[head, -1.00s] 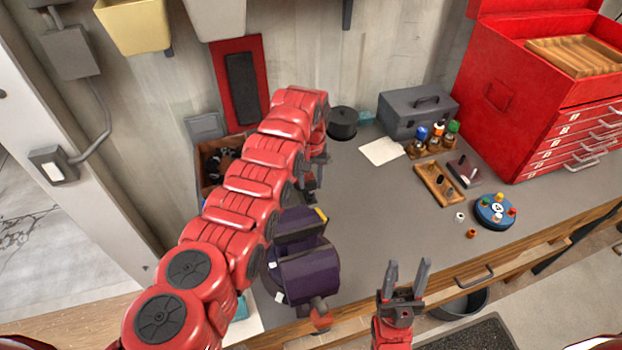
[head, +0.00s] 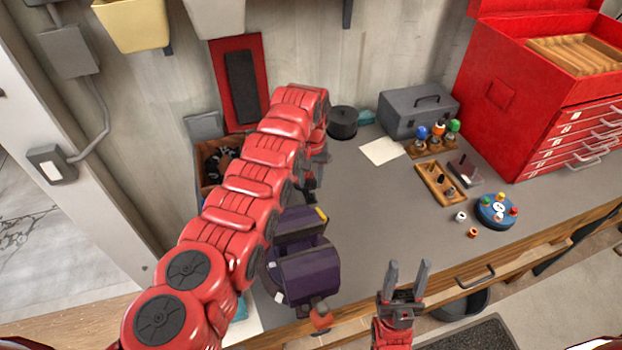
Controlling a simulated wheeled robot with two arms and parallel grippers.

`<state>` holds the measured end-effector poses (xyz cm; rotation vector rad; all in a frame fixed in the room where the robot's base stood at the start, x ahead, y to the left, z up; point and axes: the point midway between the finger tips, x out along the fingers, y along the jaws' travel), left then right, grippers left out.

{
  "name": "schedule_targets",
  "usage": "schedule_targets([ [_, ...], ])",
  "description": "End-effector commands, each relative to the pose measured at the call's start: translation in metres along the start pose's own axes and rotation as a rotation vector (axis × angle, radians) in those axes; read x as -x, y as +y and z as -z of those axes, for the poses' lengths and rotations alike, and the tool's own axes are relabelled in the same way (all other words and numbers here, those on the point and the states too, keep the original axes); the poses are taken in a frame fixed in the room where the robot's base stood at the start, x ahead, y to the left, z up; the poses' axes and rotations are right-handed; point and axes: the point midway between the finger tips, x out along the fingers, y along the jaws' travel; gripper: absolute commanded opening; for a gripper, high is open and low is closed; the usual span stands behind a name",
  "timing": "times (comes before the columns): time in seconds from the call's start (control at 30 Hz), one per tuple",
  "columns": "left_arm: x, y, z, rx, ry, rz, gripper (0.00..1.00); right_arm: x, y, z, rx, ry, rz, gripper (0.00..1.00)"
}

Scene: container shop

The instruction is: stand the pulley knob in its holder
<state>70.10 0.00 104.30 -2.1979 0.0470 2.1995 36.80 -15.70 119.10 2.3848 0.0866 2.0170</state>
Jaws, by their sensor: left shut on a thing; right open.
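My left gripper (head: 311,194) hangs over the bench, left of centre, between the wooden bin and the purple vise. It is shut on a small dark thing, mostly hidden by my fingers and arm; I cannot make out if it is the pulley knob. A small wooden tray (head: 431,177) with dark pegs and a dark block (head: 464,169) with a light and a dark peg stand to the right; I cannot tell which is the holder. My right gripper (head: 407,270) is open and empty at the front edge of the bench, its fingers pointing up.
A purple vise (head: 309,275) stands close below my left gripper. A wooden bin (head: 207,178) is behind my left arm. A screwdriver rack (head: 428,150), grey toolbox (head: 415,110), blue round stand (head: 494,212) and red chest (head: 500,95) are right. The middle bench (head: 365,210) is clear.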

Motion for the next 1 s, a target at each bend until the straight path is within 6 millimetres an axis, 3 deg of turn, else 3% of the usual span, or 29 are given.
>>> schedule_targets([
  [1.0, -0.018, 0.000, 0.000, 0.000, 0.001, 0.000, 0.00, 0.013, -0.001, -0.002, 0.000, 0.000, 0.000, 0.50],
])
